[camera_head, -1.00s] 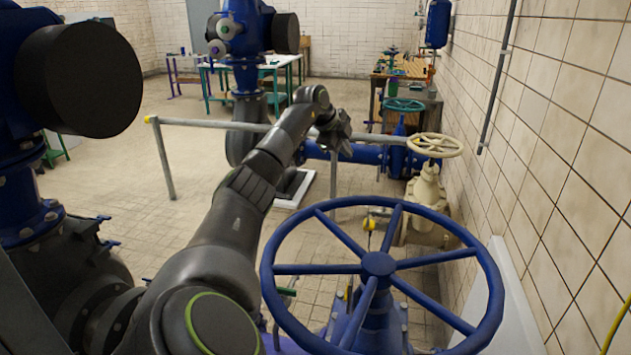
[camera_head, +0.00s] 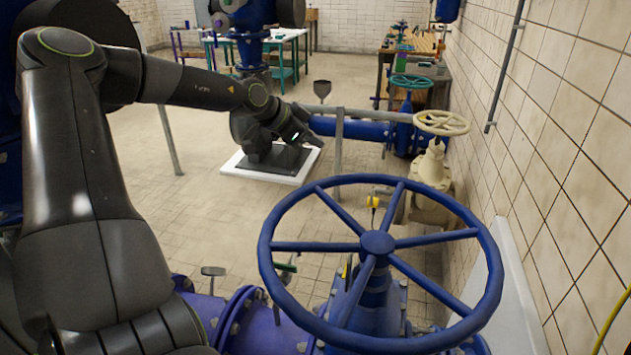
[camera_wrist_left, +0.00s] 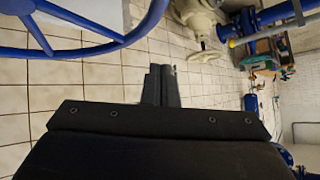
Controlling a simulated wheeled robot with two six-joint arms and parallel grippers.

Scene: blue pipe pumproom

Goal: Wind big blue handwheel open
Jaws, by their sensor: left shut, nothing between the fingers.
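The big blue handwheel (camera_head: 377,243) has a round rim and several spokes. It lies roughly level at the lower right of the head view, on a blue valve. Its rim and spokes also show at the upper left of the left wrist view (camera_wrist_left: 97,46). My left gripper (camera_head: 306,138) is beyond the wheel and up to its left in the head view, apart from the rim. In the left wrist view its two fingers (camera_wrist_left: 161,72) are together and empty, to the right of the wheel. My right gripper is in neither view.
A cream handwheel (camera_head: 441,123) on a cream valve (camera_head: 431,170) stands behind the blue wheel. A tiled wall (camera_head: 570,150) runs close on the right. A grey rail (camera_head: 338,150) stands behind my gripper. Open tiled floor lies left of the wheel.

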